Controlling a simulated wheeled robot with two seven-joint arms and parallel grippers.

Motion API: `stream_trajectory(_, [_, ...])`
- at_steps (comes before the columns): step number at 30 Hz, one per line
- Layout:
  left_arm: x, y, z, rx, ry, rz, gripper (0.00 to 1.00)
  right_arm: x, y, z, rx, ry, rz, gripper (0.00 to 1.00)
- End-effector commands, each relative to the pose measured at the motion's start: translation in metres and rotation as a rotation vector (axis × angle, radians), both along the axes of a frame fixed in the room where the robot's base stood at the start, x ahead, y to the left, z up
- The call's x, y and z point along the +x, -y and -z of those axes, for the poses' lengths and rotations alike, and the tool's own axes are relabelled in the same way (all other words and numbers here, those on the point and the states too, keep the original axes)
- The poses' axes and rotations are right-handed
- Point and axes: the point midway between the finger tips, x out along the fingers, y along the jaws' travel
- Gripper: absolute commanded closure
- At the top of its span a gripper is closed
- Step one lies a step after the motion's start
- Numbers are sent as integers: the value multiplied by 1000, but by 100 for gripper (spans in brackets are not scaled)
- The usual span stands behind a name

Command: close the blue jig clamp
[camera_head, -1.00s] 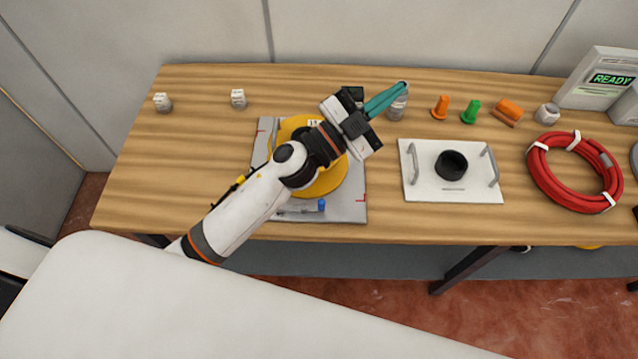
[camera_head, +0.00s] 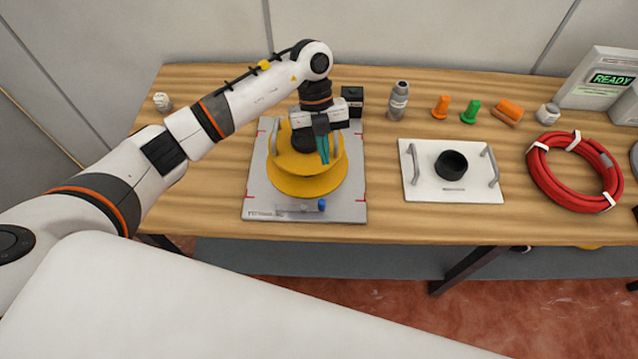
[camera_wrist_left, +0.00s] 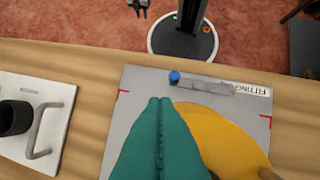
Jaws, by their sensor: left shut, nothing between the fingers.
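The blue jig clamp shows as a blue knob (camera_head: 321,205) at the end of a grey bar, at the front edge of the grey jig plate (camera_head: 350,210). The knob also shows in the left wrist view (camera_wrist_left: 174,77). A round yellow body (camera_head: 300,188) sits on the plate behind the clamp. My left gripper (camera_head: 325,162) has teal fingers pointing down over the yellow body. It is shut and empty, behind the knob and apart from it. Its shut fingers fill the middle of the left wrist view (camera_wrist_left: 160,105).
A white plate with two handles and a black cup (camera_head: 451,165) lies to the right. A red hose coil (camera_head: 575,172) lies farther right. A grey fitting (camera_head: 398,101), orange and green pegs and a black box (camera_head: 352,101) stand behind. The table front is clear.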

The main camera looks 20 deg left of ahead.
Motion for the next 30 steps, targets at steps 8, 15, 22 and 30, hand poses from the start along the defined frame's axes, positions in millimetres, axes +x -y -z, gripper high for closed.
stream_trajectory(8, [2,-19,-3,91,-21,-12,100,0,0,0,0,0,0,68])
stream_trajectory(15, [1,-18,-1,86,-21,-12,100,0,0,-1,0,0,0,68])
stream_trajectory(22, [-9,-13,23,86,-26,-10,100,0,0,-11,0,0,0,68])
stream_trajectory(30, [-25,-4,68,85,-25,-11,100,0,0,-24,0,0,0,68])
